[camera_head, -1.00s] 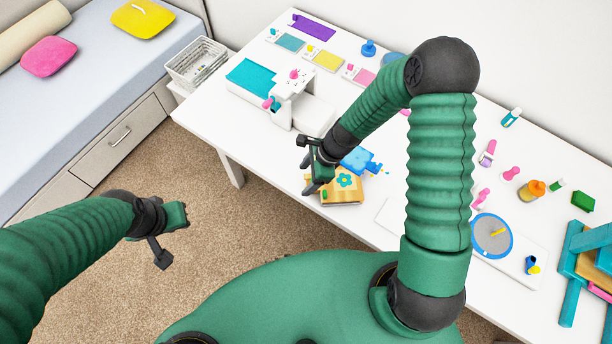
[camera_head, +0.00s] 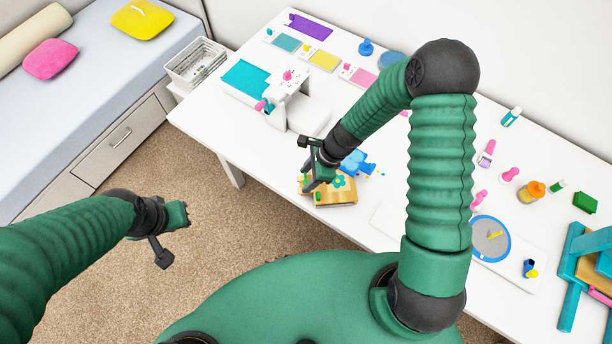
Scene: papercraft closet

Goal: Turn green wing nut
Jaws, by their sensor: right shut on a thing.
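The wooden block (camera_head: 340,196) with a teal flower sits at the near edge of the white table, below my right arm. A small green piece, which looks like the green wing nut (camera_head: 318,196), shows at its left end and is partly hidden by the fingers. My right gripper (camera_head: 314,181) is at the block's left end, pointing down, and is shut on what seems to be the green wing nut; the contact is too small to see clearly. My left gripper (camera_head: 174,232) hangs over the carpet, away from the table, with its fingers apart and empty.
A blue tool (camera_head: 357,163) lies just behind the block. A white press-like machine (camera_head: 288,98) stands to the left on the table (camera_head: 215,118). Bottles, stamps and a round blue-rimmed disc (camera_head: 491,238) are to the right. A bed with drawers is at the far left.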

